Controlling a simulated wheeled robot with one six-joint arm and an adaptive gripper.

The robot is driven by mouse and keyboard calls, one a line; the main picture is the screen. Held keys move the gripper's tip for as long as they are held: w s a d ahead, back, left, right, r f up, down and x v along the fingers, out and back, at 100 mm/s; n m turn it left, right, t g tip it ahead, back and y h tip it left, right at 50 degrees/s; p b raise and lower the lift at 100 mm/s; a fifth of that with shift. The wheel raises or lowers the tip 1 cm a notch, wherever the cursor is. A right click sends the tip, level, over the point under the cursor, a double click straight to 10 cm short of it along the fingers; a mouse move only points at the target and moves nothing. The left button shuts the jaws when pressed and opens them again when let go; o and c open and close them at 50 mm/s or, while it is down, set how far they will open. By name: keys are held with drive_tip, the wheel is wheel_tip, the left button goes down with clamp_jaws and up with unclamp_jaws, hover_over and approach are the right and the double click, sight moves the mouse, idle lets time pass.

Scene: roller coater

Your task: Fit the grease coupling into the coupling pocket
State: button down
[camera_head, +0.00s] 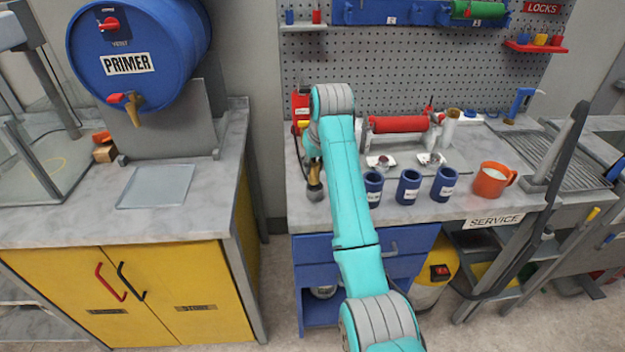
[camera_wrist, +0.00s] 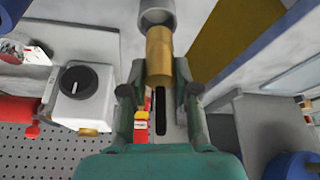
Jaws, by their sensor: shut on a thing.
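My gripper (camera_wrist: 160,88) is shut on a brass cylinder with a grey collar at its far end, which I take to be the grease coupling (camera_wrist: 160,52). In the head view my gripper (camera_head: 312,165) is at the left end of the service bench, left of my teal arm, with the coupling (camera_head: 314,187) pointing down over the bench top. Three dark blue open cups, a left one (camera_head: 373,188), a middle one (camera_head: 409,187) and a right one (camera_head: 445,184), stand right of my arm with unreadable labels. I cannot tell whether one is the coupling pocket.
Behind the cups is a red roller (camera_head: 399,124) on a stand. An orange mug (camera_head: 492,180) stands to the right. A red and yellow item (camera_head: 301,108) is close behind my gripper. A gap separates the bench from the yellow cabinet (camera_head: 165,290) with the primer drum (camera_head: 137,50).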

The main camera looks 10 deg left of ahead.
sight(315, 177)
drive_tip(key=shift+f, duration=2.25)
drive_tip(key=shift+d+f, duration=0.1)
drive_tip(key=c, duration=0.9)
unclamp_jaws()
drive_tip(key=shift+o, duration=0.2)
drive_tip(key=v, duration=1.2)
drive_tip(key=shift+w, duration=0.15)
